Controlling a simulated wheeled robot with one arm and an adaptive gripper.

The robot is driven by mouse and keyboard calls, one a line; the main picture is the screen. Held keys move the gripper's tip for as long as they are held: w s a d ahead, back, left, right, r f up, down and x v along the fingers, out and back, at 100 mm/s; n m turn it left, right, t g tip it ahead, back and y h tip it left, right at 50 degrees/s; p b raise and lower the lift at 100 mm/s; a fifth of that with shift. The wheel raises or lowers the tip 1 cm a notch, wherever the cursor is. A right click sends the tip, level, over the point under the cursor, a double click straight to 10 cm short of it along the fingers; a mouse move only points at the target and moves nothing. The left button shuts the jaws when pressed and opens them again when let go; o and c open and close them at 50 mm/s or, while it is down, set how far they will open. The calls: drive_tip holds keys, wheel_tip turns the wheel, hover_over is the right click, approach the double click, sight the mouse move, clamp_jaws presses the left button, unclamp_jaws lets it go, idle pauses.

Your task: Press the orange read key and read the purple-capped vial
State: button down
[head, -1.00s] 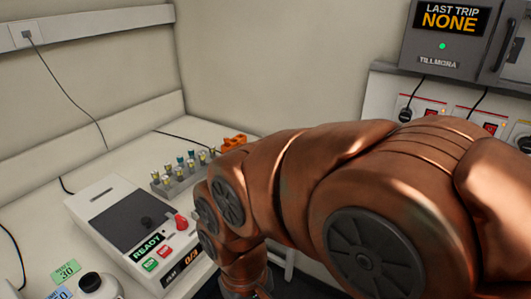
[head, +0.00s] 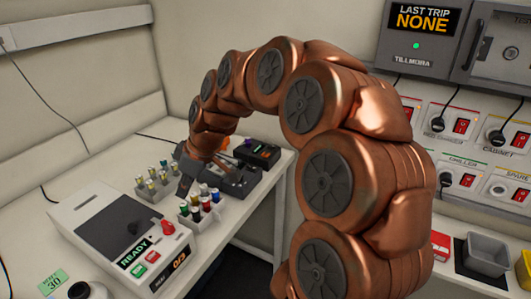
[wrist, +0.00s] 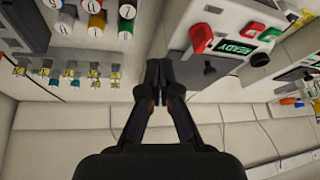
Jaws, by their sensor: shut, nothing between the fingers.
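My gripper (wrist: 157,72) is shut and empty in the wrist view, its dark fingertips together between a vial rack and the white READY device. In the head view my gripper (head: 184,186) points down beside the coloured-cap rack (head: 209,222). A black unit (head: 236,182) lies behind it, partly covered by my arm. Another black box (head: 258,153) with a small orange-red display or key stands further back; I cannot tell which. A small purple spot (head: 248,142) shows at that box, too small to confirm as the vial's cap. The orange read key is not clearly identifiable.
The white READY device (head: 125,225) has a red knob (head: 167,228) and green and red keys. A rack of gold-capped vials (head: 156,186) stands left of my gripper. A grey bin (head: 487,255) is at right. Bare bench (head: 110,165) lies along the back wall.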

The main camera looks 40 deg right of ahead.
drive_tip(key=w+d+r+t, duration=0.1)
drive_tip(key=w+d+t, duration=0.1)
drive_tip(key=w+d, duration=0.5)
drive_tip(key=n+t+h+p, duration=0.2)
drive_tip(key=t+h, duration=0.1)
drive_tip(key=h, duration=0.1)
hover_over(267, 155)
drive_tip(key=shift+w+f, duration=0.1)
drive_tip(key=shift+f, duration=0.15)
drive_tip(key=shift+f, duration=0.1)
drive_tip(key=shift+f+p, duration=1.4)
drive_tip(key=shift+f, duration=1.25)
wheel_tip(267, 155, down, 3)
drive_tip(key=b, duration=0.3)
drive_tip(key=shift+f+b, duration=0.15)
drive_tip(key=shift+b, duration=0.15)
drive_tip(key=shift+f+b, duration=0.85)
drive_tip(key=shift+b, duration=1.2)
drive_tip(key=shift+r, duration=0.1)
drive_tip(key=shift+r+b, duration=0.5)
drive_tip(key=shift+r, duration=0.3)
